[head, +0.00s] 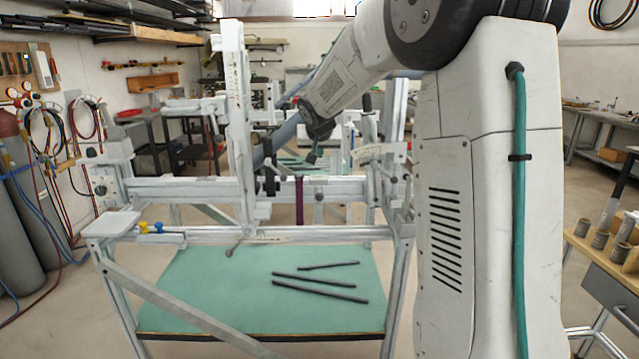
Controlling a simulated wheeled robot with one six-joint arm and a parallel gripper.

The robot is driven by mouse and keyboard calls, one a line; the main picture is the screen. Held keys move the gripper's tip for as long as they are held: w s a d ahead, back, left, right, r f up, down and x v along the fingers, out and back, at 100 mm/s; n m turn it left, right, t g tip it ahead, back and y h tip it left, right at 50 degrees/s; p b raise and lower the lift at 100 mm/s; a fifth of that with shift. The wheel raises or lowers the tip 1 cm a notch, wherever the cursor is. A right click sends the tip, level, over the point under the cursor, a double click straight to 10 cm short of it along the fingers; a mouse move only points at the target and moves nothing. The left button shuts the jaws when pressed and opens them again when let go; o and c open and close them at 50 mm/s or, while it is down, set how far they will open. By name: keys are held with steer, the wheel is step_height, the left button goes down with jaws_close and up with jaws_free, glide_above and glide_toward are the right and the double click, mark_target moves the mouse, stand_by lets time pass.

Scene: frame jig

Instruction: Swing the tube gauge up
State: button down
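The frame jig (210,188) is a pale metal frame with long rails and a tall upright post (238,120). I cannot tell for sure which of its parts is the tube gauge. A pale plate with markings (380,151) sits at a slant by the right clamps. A dark purple upright piece (299,202) stands at the middle of the rails. My arm reaches down from the upper right to behind the jig's front upper rail. My gripper (312,157) is small and partly lost among the jig parts. Its fingers are too unclear to tell open from shut.
A green shelf (220,290) under the jig holds 3 dark tubes (320,291). Gas cylinders (18,230) and hoses stand at the left. A wooden-topped bench (600,255) with grey cylinders is at the right. Bare floor shows between the jig and the cylinders.

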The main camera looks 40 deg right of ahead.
steer(key=shift+w+d+r, duration=0.5)
steer(key=shift+w+d, duration=0.05)
steer(key=shift+w, duration=0.25)
steer(key=shift+w, duration=0.1)
steer(key=shift+w+d+r, duration=0.15)
steer(key=shift+w+d, duration=0.15)
steer(key=shift+w, duration=0.05)
steer(key=shift+w+d+r, duration=0.2)
steer(key=shift+w+d, duration=0.15)
steer(key=shift+w, duration=0.15)
steer(key=shift+w+d+r, duration=0.15)
steer(key=shift+w+d, duration=0.5)
steer(key=shift+w, duration=0.3)
steer(key=shift+w, duration=0.15)
steer(key=shift+w+d, duration=0.65)
steer(key=shift+w, duration=0.2)
